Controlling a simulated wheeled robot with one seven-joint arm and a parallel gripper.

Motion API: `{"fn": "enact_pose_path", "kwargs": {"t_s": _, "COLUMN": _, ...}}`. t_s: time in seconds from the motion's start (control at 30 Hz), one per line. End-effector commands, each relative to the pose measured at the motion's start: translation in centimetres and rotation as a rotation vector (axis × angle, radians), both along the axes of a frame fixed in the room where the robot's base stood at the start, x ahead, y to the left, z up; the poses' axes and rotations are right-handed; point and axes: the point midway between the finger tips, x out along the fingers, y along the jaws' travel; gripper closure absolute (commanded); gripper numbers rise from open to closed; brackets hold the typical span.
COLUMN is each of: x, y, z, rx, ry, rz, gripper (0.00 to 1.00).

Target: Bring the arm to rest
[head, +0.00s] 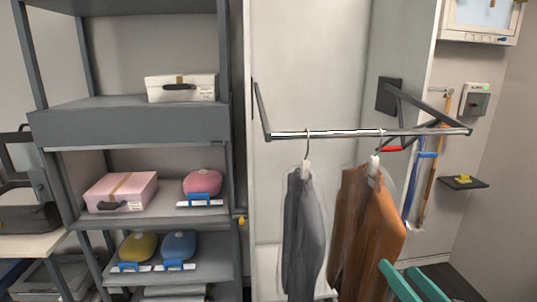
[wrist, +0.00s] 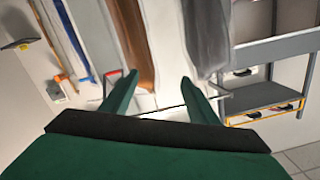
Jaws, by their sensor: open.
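My gripper (head: 402,281) shows its green fingers at the lower right of the head view, in front of the brown garment. In the wrist view my gripper (wrist: 160,90) has its two green fingers spread apart with nothing between them. A grey garment (head: 304,230) and a brown garment (head: 377,235) hang from hooks on the metal rail (head: 345,133). In the wrist view the brown garment (wrist: 135,40) and the grey garment (wrist: 205,35) appear beyond the fingertips. I cannot tell the exact gap between fingers and cloth. The rest of my arm is out of view.
A grey shelf unit (head: 135,122) on the left holds a white box (head: 181,88), a pink box (head: 121,192) and rounded pink, yellow and blue items. On the right wall are a small dark shelf (head: 463,182), a switch box (head: 475,99) and long-handled tools (head: 433,165).

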Motion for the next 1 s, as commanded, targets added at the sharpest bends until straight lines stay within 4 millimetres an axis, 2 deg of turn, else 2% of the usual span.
{"fn": "enact_pose_path", "kwargs": {"t_s": 0.03, "x": 0.7, "y": 0.9, "z": -1.8, "rx": 0.037, "ry": -0.005, "rz": -0.005, "gripper": 0.45}}
{"fn": "enact_pose_path", "kwargs": {"t_s": 0.2, "x": 2.3, "y": 3.1, "z": -6.7, "rx": 0.125, "ry": -0.027, "rz": -0.056, "gripper": 0.45}}
{"fn": "enact_pose_path", "kwargs": {"t_s": 0.47, "x": 2.4, "y": 6.8, "z": -14.7, "rx": 0.21, "ry": -0.022, "rz": -0.151, "gripper": 0.45}}
{"fn": "enact_pose_path", "kwargs": {"t_s": 0.77, "x": -0.1, "y": 11.6, "z": -22.8, "rx": 0.223, "ry": 0.024, "rz": -0.237, "gripper": 0.45}}
{"fn": "enact_pose_path", "kwargs": {"t_s": 1.0, "x": -4.6, "y": 16.1, "z": -28.9, "rx": 0.171, "ry": 0.079, "rz": -0.291, "gripper": 0.45}}
